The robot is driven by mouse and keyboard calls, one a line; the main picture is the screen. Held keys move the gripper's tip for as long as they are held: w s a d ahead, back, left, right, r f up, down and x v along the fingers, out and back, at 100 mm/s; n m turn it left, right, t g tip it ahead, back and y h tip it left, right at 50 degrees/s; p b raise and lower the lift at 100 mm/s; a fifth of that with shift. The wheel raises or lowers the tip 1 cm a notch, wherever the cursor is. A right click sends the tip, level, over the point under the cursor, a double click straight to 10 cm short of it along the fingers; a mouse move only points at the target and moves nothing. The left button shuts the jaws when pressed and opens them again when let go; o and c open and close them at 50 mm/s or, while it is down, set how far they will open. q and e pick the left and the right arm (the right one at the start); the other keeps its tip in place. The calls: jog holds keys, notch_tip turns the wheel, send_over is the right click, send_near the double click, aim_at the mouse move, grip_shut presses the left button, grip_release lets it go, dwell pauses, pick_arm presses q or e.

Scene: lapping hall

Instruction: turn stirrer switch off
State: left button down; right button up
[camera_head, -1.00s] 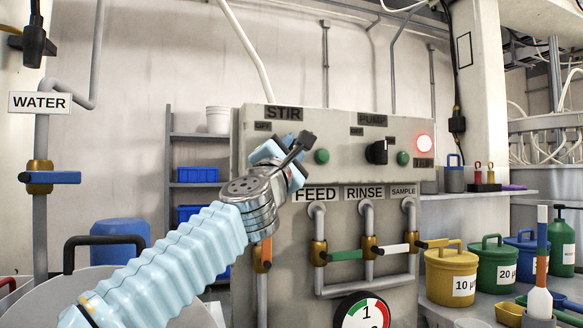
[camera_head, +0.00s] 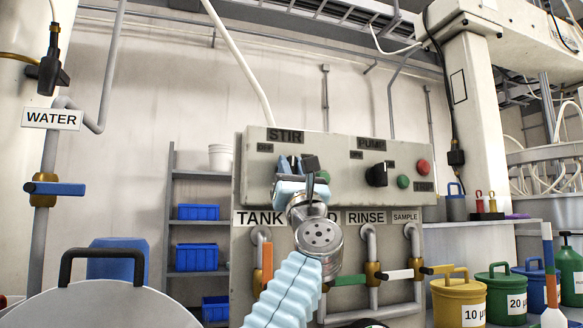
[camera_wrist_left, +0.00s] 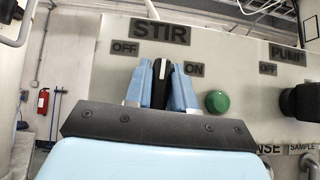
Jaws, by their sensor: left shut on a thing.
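The grey control panel (camera_head: 340,145) carries the STIR label (camera_head: 285,136) at its upper left. In the left wrist view, the black stirrer switch (camera_wrist_left: 160,78) with a pale line stands between the OFF label (camera_wrist_left: 125,48) on its left and the ON label (camera_wrist_left: 194,69) on its right. It points roughly straight up. My left gripper (camera_head: 293,166) is at the switch; its blue fingers (camera_wrist_left: 162,85) are shut around the knob. In the head view the gripper hides most of the switch. My right gripper is not in view.
A green button (camera_wrist_left: 217,102) sits right of the switch. The black pump knob (camera_head: 376,175) and an unlit red lamp (camera_head: 423,167) are further right. Pipes with valve handles (camera_head: 350,280) hang below the panel. A grey lidded vessel (camera_head: 100,305) stands at lower left.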

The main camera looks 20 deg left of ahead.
pick_arm(q)
jog(key=shift+r+n+g+y, duration=0.1)
jog(key=shift+n+g+y, duration=0.4)
jog(key=shift+n+y, duration=0.25)
jog(key=c, duration=1)
grip_release()
jog(key=shift+c, duration=0.2)
jog(key=shift+s+d+f+b, duration=0.15)
jog(key=shift+f+b, duration=0.25)
jog(key=shift+f, duration=0.05)
jog(key=b+v, duration=1.2)
jog(key=v, duration=0.1)
jog(key=shift+b, duration=0.3)
jog(key=shift+s+r, duration=0.1)
jog(key=shift+r, duration=0.05)
